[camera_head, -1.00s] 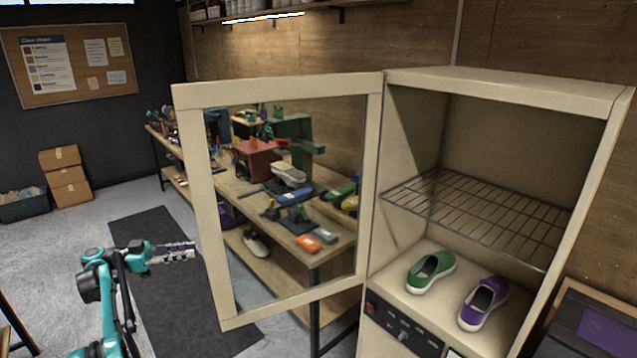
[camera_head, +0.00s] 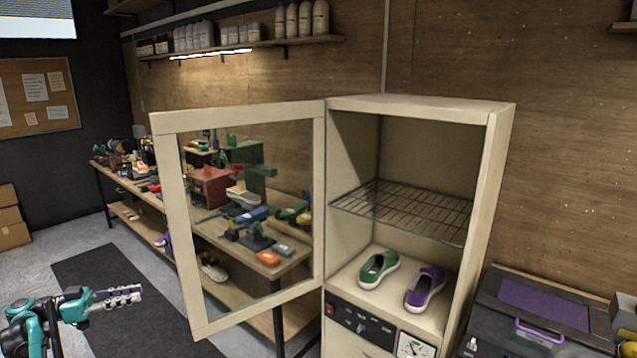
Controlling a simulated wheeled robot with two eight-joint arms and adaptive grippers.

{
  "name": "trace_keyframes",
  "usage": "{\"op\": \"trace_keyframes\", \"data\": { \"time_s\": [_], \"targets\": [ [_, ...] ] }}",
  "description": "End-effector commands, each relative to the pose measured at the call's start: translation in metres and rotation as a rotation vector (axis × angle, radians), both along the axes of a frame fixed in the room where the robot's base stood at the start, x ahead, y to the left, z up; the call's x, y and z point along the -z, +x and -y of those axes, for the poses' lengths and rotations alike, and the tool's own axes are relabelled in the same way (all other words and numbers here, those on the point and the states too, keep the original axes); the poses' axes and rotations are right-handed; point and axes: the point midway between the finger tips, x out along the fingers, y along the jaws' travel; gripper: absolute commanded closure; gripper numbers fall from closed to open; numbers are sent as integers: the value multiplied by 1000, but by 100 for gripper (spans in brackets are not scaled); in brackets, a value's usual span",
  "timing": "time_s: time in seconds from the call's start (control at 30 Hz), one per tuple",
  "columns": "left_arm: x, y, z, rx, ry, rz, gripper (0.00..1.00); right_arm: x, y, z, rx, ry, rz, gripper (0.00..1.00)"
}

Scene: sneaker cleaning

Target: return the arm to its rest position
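My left arm comes in at the lower left, and its gripper (camera_head: 122,295) points right, in front of the open cabinet door and apart from it. I cannot tell whether its fingers are open or shut. The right gripper is not in view. The cream cabinet (camera_head: 416,104) stands open, its glass-paned door (camera_head: 172,225) swung out to the left. A green shoe (camera_head: 379,268) and a purple shoe (camera_head: 425,289) sit side by side on the cabinet floor, below a wire rack (camera_head: 400,212).
A long workbench (camera_head: 110,172) with tools and shoes runs along the wall behind the door. A dark case with a purple panel (camera_head: 540,304) is right of the cabinet. A dark floor mat (camera_head: 110,275) lies at the left. Cardboard boxes (camera_head: 10,218) are at the far left.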

Motion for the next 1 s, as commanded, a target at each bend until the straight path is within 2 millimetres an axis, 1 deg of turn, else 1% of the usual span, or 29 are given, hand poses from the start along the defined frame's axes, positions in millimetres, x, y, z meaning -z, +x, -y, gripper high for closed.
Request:
{"op": "trace_keyframes", "data": {
  "time_s": [0.03,0.27,0.37,0.47,0.57,0.67,0.7,0.77,0.8,0.87,0.9,0.97,1.0],
  "targets": [
    [-2,4,7,1,1,-18,80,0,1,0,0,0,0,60],
    [-12,19,36,-8,16,-133,80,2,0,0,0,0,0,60],
    [-17,27,55,-17,27,-202,80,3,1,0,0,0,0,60],
    [-22,33,79,-30,42,-284,80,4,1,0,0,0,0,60],
    [-28,38,109,-50,65,-381,80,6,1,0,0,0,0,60],
    [-33,37,150,-83,100,-501,80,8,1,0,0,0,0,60],
    [-34,35,169,-103,120,-554,80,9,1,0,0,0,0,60],
    [-35,28,197,-139,151,-634,80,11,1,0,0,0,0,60],
    [-34,22,215,-165,172,-684,80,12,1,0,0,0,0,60],
    [-32,10,240,-208,205,-750,80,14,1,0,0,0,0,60],
    [-30,0,256,-239,228,-791,80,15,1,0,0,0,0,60],
    [-25,-16,279,-288,262,-844,80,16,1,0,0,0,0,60],
    [-21,-28,292,-323,287,-875,80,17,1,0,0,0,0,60]
  ]
}}
